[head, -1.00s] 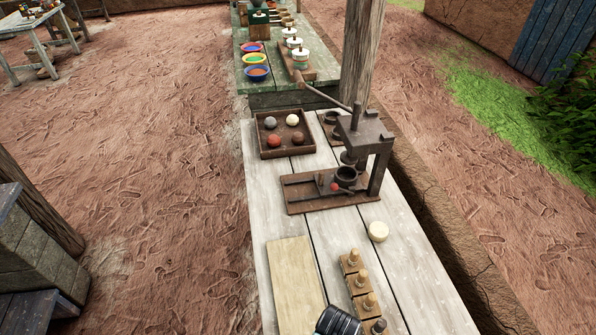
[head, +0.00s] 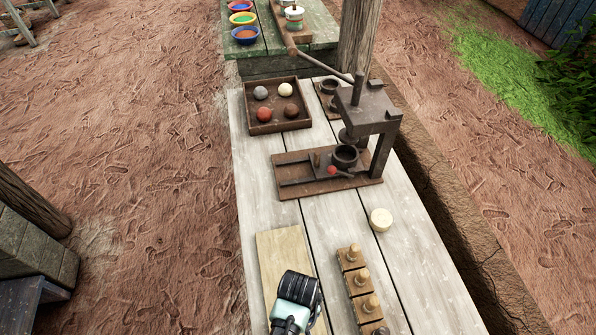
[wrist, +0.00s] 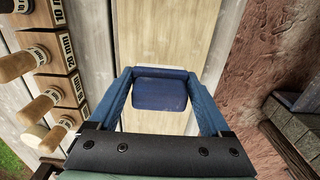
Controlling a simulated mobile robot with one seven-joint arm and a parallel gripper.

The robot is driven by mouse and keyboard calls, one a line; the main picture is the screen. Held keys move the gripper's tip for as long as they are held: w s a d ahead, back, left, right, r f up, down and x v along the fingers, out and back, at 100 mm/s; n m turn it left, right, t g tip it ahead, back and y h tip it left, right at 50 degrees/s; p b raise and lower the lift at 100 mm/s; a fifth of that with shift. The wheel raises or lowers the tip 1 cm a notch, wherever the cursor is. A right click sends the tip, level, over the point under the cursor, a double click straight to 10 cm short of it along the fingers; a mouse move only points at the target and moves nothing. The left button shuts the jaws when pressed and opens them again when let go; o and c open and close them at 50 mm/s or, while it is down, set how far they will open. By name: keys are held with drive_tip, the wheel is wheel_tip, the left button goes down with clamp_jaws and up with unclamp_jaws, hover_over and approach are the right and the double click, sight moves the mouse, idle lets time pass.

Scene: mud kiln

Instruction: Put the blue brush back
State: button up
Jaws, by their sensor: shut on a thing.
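My gripper (wrist: 160,76) shows in the wrist view, its two blue fingers spread apart on either side of a dark blue block-like piece (wrist: 160,94). They are shut on this piece, which I take to be the blue brush; no bristles or handle shape show. The piece is over a pale wooden board (wrist: 165,30), which also lies on the near bench in the head view (head: 278,252). In the head view only my dark wrist and pale housing show at the bottom, over the board; the fingers and the held piece are hidden. I see no other blue brush.
Wooden knobbed blocks (head: 361,281) stand in a row right of the board. A cream disc (head: 381,219), an iron press (head: 362,125) and a tray of balls (head: 277,110) are farther back. Colored bowls (head: 246,35) and a lidded jar (head: 293,17) stand on the green table (head: 320,35).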

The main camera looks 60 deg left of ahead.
drive_tip(key=shift+f, duration=1.8)
drive_tip(key=shift+f, duration=0.15)
drive_tip(key=o, duration=1)
